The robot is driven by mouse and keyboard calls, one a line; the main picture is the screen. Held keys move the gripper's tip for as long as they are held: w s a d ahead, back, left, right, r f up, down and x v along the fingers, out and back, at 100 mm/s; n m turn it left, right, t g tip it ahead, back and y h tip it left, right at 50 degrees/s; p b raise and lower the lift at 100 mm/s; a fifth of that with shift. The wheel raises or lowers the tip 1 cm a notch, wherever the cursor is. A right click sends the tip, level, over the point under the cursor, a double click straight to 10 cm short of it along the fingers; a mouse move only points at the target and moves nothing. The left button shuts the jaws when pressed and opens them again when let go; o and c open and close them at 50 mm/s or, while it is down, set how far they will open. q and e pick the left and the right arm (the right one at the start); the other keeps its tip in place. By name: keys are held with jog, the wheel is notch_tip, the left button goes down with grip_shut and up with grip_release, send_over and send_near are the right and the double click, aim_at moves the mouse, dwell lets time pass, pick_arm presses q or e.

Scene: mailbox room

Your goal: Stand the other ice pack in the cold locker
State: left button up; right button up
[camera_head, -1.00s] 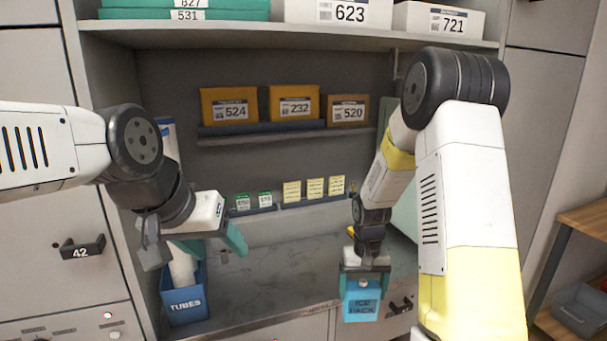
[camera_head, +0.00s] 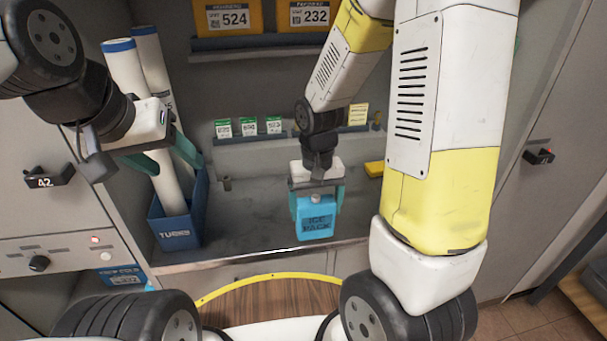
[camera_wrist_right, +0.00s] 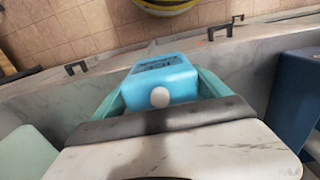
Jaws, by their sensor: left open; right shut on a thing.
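My right gripper (camera_head: 317,204) is shut on a bright blue ice pack (camera_head: 315,224) with dark lettering. My left gripper (camera_head: 166,155) is open and empty, in front of the blue tubes box. A blue label (camera_head: 122,277), seemingly reading COLD, shows low at the left, under a panel with a knob.
The blue tubes box (camera_head: 178,222) with tall white tubes stands at the counter's left. The grey counter (camera_head: 255,228) is mostly clear to its right, with a yellow item (camera_head: 374,169) further right. Small cards line a low ledge. Handle 42 (camera_head: 45,177) sticks out at left.

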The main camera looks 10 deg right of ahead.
jog(key=w+d+f, duration=0.2)
jog(key=w+d, duration=0.1)
jog(key=w, duration=0.4)
jog(key=w+d+f, duration=0.2)
jog(key=w+f, duration=0.1)
jog(key=w, duration=0.4)
jog(key=shift+w+d, duration=0.2)
jog(key=shift+d, duration=0.2)
jog(key=o, duration=1.6)
jog(key=shift+f, duration=0.1)
